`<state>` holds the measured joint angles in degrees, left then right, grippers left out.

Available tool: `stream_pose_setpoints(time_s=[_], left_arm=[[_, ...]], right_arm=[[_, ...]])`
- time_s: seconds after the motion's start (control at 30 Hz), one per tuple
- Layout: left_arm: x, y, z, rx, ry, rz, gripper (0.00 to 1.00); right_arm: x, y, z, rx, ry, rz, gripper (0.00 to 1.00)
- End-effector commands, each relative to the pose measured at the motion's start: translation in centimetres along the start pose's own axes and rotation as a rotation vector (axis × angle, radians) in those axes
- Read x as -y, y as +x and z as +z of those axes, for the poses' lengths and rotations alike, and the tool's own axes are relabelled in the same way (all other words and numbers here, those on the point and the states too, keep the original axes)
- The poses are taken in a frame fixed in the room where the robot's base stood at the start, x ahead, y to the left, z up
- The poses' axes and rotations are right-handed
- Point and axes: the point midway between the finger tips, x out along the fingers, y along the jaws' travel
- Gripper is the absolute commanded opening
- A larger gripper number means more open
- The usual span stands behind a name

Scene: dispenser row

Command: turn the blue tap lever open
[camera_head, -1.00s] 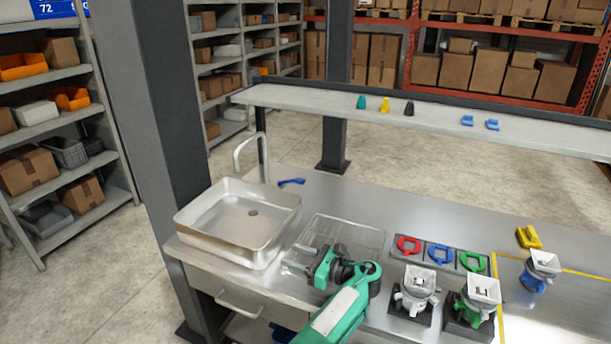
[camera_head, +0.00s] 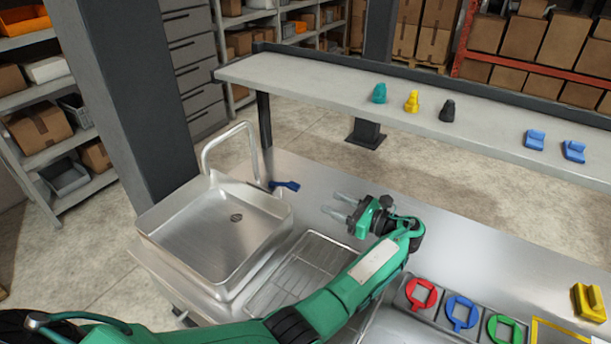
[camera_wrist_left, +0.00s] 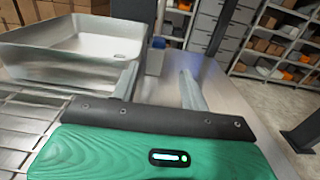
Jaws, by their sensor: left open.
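The blue tap lever (camera_head: 284,186) sticks out to the right at the base of the metal tap (camera_head: 228,140), behind the steel sink (camera_head: 215,225). My left gripper (camera_head: 340,204) is open and empty above the steel counter, to the right of the lever. Its two pale fingers point left toward the lever with a clear gap between. In the left wrist view a small blue part, which seems to be the lever (camera_wrist_left: 157,43), shows beyond and between the fingers. My right gripper is not in view.
A wire drying rack (camera_head: 300,268) lies right of the sink. Red, blue and green rings (camera_head: 461,313) sit at the front right. A raised shelf (camera_head: 320,88) with small coloured parts runs behind the counter. A dark post (camera_head: 125,90) stands at left.

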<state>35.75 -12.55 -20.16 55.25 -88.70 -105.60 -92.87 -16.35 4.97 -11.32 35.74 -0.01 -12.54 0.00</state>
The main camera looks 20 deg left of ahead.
Motion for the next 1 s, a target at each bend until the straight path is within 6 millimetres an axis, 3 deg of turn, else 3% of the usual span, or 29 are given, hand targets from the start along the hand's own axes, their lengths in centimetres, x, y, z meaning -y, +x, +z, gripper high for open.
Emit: stream_pose_setpoints(time_s=[0.1, 0.2, 0.6, 0.8, 1.0], left_arm=[[0.0, 1.1, 0.2, 0.001, 0.001, 0.002, 0.45], [-0.1, 2.8, 0.3, 0.003, 0.002, 0.003, 0.45], [-0.1, 10.9, 0.3, 0.002, 0.001, 0.003, 0.45], [-0.1, 13.2, 0.1, 0.002, 0.002, 0.002, 0.45], [0.0, 13.7, 0.0, 0.0, 0.0, 0.0, 0.45]], right_arm=[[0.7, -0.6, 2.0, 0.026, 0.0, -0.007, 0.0], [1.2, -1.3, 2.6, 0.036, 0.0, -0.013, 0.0], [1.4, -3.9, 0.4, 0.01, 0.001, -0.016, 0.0], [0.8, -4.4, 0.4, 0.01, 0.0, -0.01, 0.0], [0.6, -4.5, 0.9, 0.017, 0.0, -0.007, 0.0]])
